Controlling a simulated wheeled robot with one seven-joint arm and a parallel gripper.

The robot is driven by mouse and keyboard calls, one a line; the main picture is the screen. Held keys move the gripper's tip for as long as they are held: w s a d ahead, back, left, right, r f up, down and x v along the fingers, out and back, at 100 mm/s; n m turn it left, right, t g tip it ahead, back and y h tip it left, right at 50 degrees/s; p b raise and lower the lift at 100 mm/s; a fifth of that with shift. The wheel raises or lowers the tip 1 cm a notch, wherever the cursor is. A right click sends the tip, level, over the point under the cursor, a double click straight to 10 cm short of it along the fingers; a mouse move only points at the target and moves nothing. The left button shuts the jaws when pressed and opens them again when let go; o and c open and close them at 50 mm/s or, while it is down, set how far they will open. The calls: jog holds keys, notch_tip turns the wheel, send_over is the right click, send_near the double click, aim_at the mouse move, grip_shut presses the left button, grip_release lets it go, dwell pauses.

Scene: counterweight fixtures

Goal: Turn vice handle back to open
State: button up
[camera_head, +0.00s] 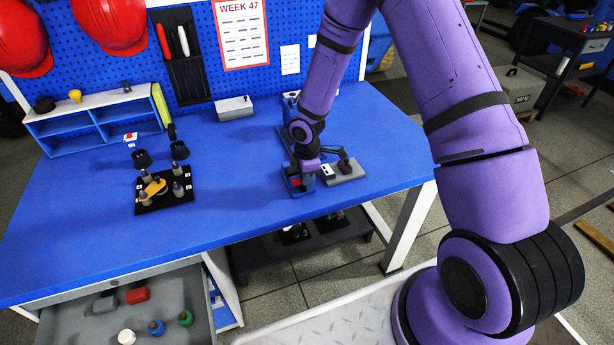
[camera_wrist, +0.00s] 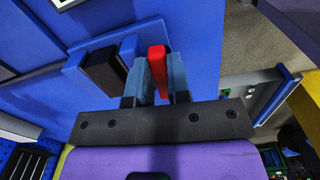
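The vice is a small blue block (camera_head: 297,190) near the front edge of the blue bench, partly hidden under my gripper in the head view. In the wrist view, blue and black blocks (camera_wrist: 103,70), which look like part of the vice, lie left of my fingers. The red vice handle (camera_wrist: 157,58) is a short bar between the two grey-blue fingers of my gripper (camera_wrist: 160,72). A finger lies close against each side of it, with no clear gap, so the gripper looks shut on it. The handle's lower part is hidden between the fingers.
Right of the vice is a grey plate (camera_head: 346,172) with a dark fitting. A black fixture board (camera_head: 150,207) with several pegs and a yellow part lies to the left. A blue shelf (camera_head: 98,124) and a grey box (camera_head: 235,108) stand behind. An open drawer (camera_head: 75,318) is below.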

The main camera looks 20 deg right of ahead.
jog(key=o, duration=0.4)
jog(key=shift+r, duration=0.1)
notch_tip(320, 180, up, 11)
jog(key=shift+f, duration=0.2)
dwell(0.5)
